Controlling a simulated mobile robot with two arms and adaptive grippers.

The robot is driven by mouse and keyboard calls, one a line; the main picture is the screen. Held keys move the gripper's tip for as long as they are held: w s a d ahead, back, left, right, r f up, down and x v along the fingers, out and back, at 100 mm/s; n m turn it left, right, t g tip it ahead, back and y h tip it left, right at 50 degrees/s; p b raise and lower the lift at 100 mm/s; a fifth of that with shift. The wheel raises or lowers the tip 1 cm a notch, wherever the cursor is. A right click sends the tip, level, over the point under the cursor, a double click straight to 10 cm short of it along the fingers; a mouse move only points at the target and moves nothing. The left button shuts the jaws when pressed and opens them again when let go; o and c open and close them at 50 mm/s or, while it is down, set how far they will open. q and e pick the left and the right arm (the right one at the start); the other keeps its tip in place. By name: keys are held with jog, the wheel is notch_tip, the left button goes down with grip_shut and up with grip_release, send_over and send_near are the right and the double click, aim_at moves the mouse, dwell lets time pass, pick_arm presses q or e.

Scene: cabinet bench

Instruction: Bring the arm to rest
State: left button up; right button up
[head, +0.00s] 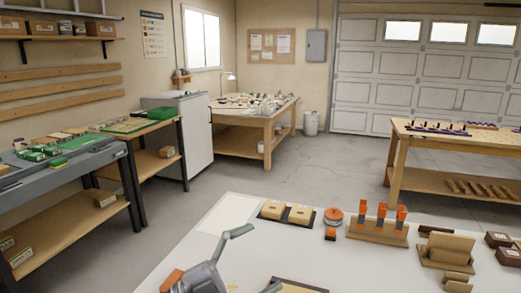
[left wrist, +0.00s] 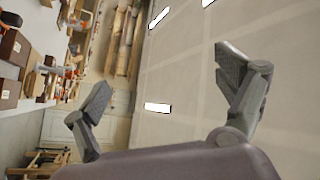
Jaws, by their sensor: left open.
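My left gripper (head: 261,257) comes in at the bottom of the head view, above the white bench top (head: 215,258). Its grey fingers are spread apart with nothing between them. In the left wrist view the two fingers of my left gripper (left wrist: 165,78) are also wide apart and empty. That view is turned on its side, and the fingers stand out against the room's surfaces. The lower part of the gripper is cut off by the head view's bottom edge. My right gripper is in neither view.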

pick_arm(q)
jog(key=w+a+f+n+t+y, duration=0.2)
jog(key=w+a+n+t+y, duration=0.1)
jog(key=a+n+t+y, duration=1.1)
jog(key=s+a+f+n+g+y, duration=0.2)
jog(key=a+f+n+g+y, duration=0.15)
jog(key=f, duration=0.35)
jog(key=s+a+f+n+g+y, duration=0.3)
jog(key=a+f+n+g, duration=0.15)
jog(key=f, duration=0.25)
jog(key=s+d+f+g+h, duration=0.1)
jog(key=s+f+g, duration=0.6)
jog(key=s, duration=0.4)
jog(key=s+d+f+g, duration=0.1)
jog(key=s+f+g, duration=0.3)
jog(key=s+f, duration=0.6)
jog(key=s+f+g, duration=0.1)
jog(key=s+f, duration=0.2)
jog(key=f, duration=2.2)
jog(key=s+a+f+g, duration=0.1)
jog(key=s+a+f, duration=0.2)
jog(key=s+f, duration=1.2)
jog(key=shift+s+a+f+m+g, duration=0.2)
jog(key=shift+s+f+m+g, duration=0.15)
jog(key=shift+s, duration=0.35)
